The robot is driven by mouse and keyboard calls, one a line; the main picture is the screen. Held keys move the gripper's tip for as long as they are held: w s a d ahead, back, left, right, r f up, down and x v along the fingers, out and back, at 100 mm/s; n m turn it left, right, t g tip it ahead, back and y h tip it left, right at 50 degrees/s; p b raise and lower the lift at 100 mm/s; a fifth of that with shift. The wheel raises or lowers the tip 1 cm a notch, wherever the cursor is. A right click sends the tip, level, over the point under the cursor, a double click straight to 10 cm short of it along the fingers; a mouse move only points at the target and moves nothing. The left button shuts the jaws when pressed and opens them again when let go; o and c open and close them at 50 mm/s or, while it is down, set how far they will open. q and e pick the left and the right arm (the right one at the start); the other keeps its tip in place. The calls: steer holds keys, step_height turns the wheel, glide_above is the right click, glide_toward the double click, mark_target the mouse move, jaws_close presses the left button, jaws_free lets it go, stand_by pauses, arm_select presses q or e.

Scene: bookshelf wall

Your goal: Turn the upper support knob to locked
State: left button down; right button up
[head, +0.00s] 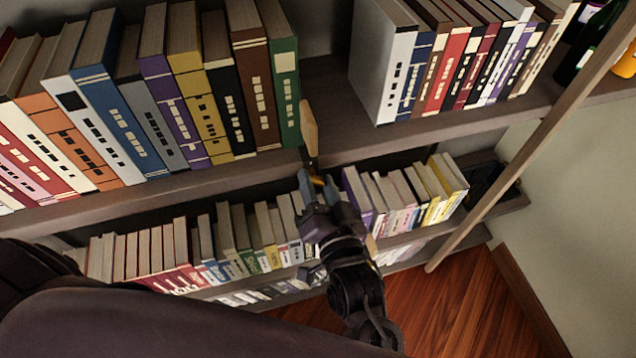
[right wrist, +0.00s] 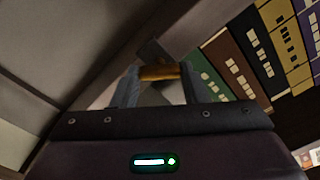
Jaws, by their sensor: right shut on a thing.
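The support knob is a small brass-coloured cylinder (head: 317,181) at the front edge of the bookshelf, just below the upper shelf board. It also shows in the right wrist view (right wrist: 160,73), lying crosswise between the fingertips. My right gripper (head: 318,186) is shut on it, one finger on each side, reaching up from below. A dark plate (right wrist: 152,50) shows just beyond the knob. I cannot read any lock mark on the knob. My left gripper is not in view.
A light wooden piece (head: 309,128) stands just above the knob. A green book (head: 284,85) ends the upper left row beside it. A white book (head: 396,75) starts the row to the right, leaving a bare shelf gap. Lower books (head: 362,200) stand close behind my gripper.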

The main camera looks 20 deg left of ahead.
steer(key=shift+m, duration=1.6)
steer(key=o, duration=1)
